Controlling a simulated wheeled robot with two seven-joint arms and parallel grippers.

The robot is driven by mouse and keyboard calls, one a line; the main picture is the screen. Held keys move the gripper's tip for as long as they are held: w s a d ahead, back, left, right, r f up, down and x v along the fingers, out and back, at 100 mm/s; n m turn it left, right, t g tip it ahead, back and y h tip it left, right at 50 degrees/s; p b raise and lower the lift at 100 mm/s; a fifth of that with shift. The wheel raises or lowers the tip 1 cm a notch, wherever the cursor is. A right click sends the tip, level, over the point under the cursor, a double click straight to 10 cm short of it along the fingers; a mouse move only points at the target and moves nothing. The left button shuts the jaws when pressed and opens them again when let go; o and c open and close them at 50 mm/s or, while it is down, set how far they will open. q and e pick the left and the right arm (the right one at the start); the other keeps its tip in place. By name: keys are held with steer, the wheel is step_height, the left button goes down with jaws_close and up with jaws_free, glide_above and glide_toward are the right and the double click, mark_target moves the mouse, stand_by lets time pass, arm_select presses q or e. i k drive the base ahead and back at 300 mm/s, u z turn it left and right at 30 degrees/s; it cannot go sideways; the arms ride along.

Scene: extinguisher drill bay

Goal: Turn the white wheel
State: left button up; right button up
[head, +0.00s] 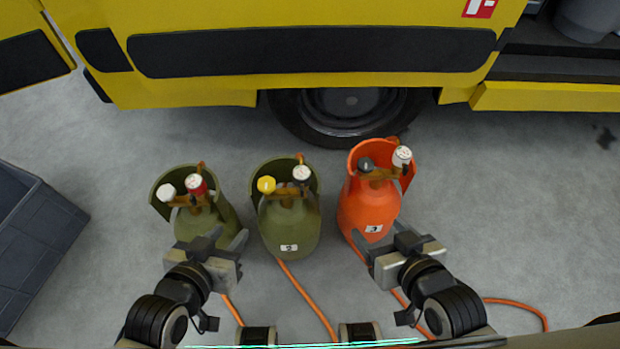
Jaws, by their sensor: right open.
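Three gas cylinders stand upright on the floor. The left green cylinder (222,216) carries a white wheel (166,192) on the left of its valve and a round red-and-white gauge (196,183) on the right. The middle green cylinder (289,228) has a yellow wheel (266,185). The orange cylinder (368,207) has a dark wheel (366,164). My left gripper (230,238) is open and empty, below and right of the white wheel, overlapping the left cylinder's lower part in the picture. My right gripper (379,238) is open and empty in front of the orange cylinder.
Orange hoses (305,298) run along the floor from the cylinders toward me. A yellow vehicle (200,92) with a black tyre (345,110) stands behind them. A dark grey crate (35,235) is at left. Floor at the right is mostly clear.

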mark_target(165, 192)
steer(key=z, duration=1.45)
steer(key=k, duration=1)
steer(key=u, duration=1.3)
steer(key=i, duration=0.5)
steer(key=u, duration=0.05)
